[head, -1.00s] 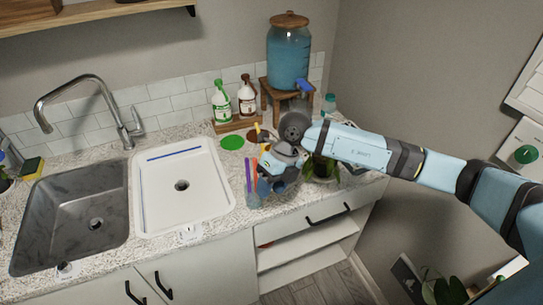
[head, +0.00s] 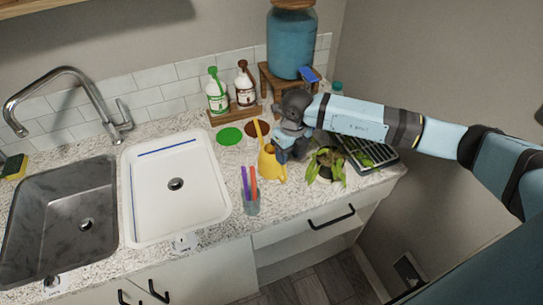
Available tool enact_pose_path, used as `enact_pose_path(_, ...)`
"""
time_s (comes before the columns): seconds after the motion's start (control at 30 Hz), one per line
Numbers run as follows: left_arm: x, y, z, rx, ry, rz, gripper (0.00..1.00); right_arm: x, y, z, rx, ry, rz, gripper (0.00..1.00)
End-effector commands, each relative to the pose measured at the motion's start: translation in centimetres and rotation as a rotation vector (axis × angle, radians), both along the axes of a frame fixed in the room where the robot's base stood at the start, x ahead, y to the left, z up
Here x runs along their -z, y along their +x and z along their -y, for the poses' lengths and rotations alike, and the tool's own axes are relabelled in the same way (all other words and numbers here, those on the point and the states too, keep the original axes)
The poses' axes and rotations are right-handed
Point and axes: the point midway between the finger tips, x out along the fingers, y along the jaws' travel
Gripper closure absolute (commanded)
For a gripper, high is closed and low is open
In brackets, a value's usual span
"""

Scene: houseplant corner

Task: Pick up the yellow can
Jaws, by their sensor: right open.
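The yellow can (head: 271,168), a small watering can with a long spout pointing up, stands on the speckled counter (head: 215,255) right of the white basin. My right gripper (head: 284,153) is at the can's right upper side, reaching in from the right. It is open and hides part of the can's right side. I cannot tell whether its fingers touch the can. My left gripper is not in view.
A glass with colored pens (head: 250,196) stands in front of the can. A drooping potted plant (head: 326,166) and dark tray (head: 370,155) are to its right. Green (head: 229,136) and brown discs (head: 257,129), two pump bottles (head: 217,96) and a blue dispenser (head: 291,42) stand behind.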

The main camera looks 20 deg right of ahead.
Motion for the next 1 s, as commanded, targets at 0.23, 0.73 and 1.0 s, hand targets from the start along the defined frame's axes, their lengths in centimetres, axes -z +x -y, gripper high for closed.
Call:
enact_pose_path(0.23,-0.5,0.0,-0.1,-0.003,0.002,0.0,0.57,2.4,0.0,-0.3,-0.001,0.0,-0.001,0.56)
enact_pose_path(0.73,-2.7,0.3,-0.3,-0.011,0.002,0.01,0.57,7.5,0.0,-1.6,0.0,0.002,0.0,0.56)
enact_pose_path(1.0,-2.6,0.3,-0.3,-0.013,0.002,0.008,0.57,7.6,0.0,-1.6,-0.001,0.001,0.0,0.77)
